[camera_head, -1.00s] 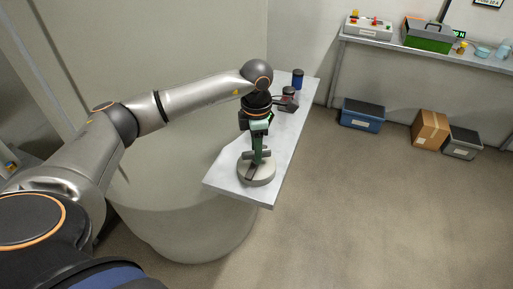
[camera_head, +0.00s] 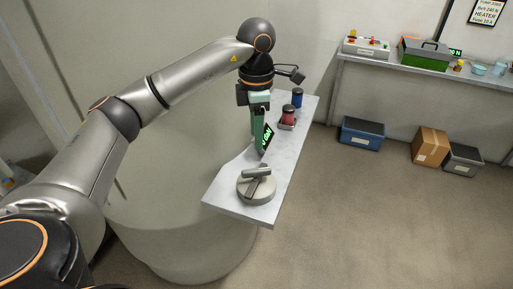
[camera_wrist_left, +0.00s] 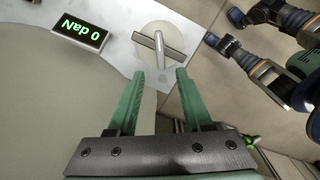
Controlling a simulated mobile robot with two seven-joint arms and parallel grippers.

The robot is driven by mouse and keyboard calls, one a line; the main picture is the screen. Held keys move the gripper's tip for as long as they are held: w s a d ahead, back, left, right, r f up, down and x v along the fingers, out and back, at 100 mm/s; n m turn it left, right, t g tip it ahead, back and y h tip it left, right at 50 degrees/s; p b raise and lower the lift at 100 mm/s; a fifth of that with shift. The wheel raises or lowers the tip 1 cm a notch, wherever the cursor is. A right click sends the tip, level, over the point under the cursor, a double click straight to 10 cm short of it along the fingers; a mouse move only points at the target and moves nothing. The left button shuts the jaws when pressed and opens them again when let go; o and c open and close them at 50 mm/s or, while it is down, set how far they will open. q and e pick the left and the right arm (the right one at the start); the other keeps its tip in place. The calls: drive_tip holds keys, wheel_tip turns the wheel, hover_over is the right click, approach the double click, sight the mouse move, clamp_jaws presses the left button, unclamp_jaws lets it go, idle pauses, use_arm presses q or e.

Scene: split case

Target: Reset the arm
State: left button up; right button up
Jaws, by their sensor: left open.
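My left gripper (camera_head: 258,138) hangs fingers down above the narrow table (camera_head: 225,198) in the head view. It is raised above and behind a round grey disc (camera_head: 257,194) with a bar-shaped handle across its top, and it is apart from it. In the left wrist view the two green fingers of the left gripper (camera_wrist_left: 158,76) stand apart with nothing between them. The disc (camera_wrist_left: 172,35) lies beyond the fingertips there. A small green-lit display (camera_head: 267,137), partly hidden by the gripper, reads "0 daN" in the left wrist view (camera_wrist_left: 80,28). My right gripper is not seen.
A red jar (camera_head: 288,115) and a blue jar (camera_head: 297,98) stand at the table's far end. A large pale rounded body (camera_head: 180,215) borders the table's left side. A back bench (camera_head: 400,64) holds a control box and a green toolbox.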

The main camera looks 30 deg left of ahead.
use_arm(q)
drive_tip(key=shift+r, duration=0.55)
